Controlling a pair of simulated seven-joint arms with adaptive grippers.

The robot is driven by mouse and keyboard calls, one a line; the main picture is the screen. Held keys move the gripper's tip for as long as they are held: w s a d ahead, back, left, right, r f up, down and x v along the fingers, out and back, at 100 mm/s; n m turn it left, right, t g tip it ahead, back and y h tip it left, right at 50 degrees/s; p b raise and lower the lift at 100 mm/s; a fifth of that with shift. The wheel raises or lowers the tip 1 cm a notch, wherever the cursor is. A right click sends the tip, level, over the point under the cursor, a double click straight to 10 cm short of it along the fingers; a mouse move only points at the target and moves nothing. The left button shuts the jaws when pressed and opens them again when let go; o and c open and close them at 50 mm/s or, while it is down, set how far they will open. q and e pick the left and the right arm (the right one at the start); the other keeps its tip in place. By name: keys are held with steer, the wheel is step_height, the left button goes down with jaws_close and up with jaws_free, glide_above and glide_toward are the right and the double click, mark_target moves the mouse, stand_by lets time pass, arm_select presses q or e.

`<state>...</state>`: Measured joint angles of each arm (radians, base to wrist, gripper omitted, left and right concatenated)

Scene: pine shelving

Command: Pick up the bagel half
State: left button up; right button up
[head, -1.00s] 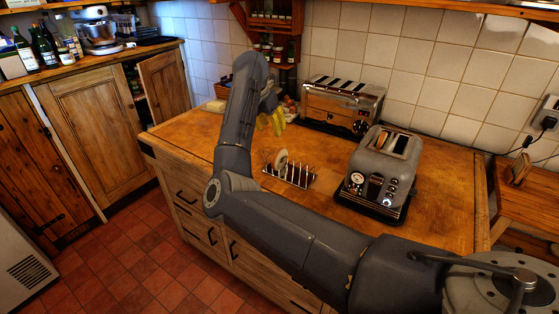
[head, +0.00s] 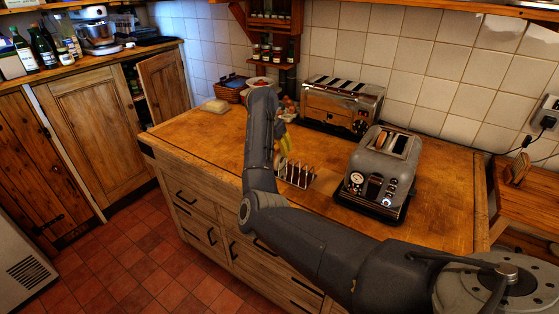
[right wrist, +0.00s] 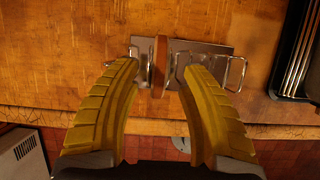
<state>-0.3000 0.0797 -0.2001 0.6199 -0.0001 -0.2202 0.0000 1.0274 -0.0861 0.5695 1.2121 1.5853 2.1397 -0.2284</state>
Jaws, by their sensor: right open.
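The bagel half (right wrist: 160,58) stands upright, edge-on, in the wire toast rack (right wrist: 215,55) in the right wrist view. In the head view the rack (head: 298,176) shows on the wooden counter, left of the grey toaster, but my right arm hides the bagel half. My right gripper (right wrist: 158,70) is open. Its yellow fingers lie one on each side of the bagel half's line, with gaps on both sides. In the head view the right gripper (head: 284,152) is partly hidden behind my arm at the rack. My left gripper is not in view.
The grey toaster (head: 378,170) stands close right of the rack. A wider toaster (head: 342,103) stands behind, near the tiled wall. A pale block (head: 215,106) lies at the counter's back left. The counter (head: 440,205) is clear at front right.

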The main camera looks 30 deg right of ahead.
steer(key=shift+x, duration=1.45)
steer(key=shift+o, duration=0.3)
jaws_close()
